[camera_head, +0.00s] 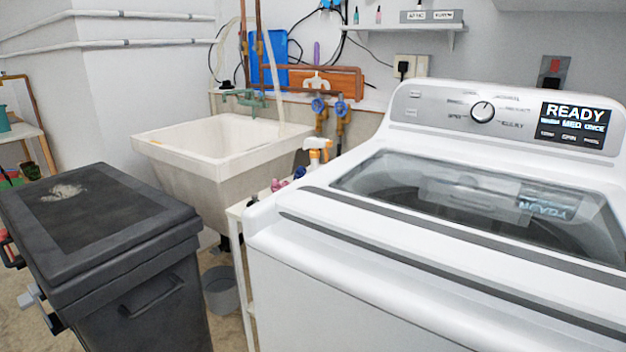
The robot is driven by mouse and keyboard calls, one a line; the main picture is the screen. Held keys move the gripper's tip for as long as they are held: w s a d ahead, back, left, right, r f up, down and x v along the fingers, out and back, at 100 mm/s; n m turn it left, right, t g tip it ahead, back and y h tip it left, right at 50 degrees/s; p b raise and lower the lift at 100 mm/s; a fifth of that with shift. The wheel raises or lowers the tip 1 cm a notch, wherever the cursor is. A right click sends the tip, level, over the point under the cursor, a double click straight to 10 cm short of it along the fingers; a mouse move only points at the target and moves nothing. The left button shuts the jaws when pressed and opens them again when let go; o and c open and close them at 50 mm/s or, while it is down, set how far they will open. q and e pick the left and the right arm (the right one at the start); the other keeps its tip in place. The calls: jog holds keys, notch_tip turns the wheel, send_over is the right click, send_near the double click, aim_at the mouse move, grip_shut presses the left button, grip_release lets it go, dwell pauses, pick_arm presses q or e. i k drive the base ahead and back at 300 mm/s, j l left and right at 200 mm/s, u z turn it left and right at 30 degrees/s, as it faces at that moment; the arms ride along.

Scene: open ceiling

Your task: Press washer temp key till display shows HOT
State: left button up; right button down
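The white top-load washer (330,290) stands at the right, with its lid shut. Its grey control panel (440,108) runs along the back and carries a round knob (482,111) with small labels around it. The dark display (574,125) at the panel's right end reads READY in large letters, with MED in the row below. Smaller words beside and under MED are too small to read surely; one looks like SPIN. I cannot make out which key is the temp key. Neither of my grippers is in view.
A dark lidded bin (130,290) stands at the front left. A white utility sink (215,150) is behind it. A narrow white shelf stand (240,212) with small bottles sits between sink and washer. A grey bucket (222,290) is on the floor. A wall shelf (405,27) hangs above.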

aim_at(550, 134)
jog(key=z, duration=1.35)
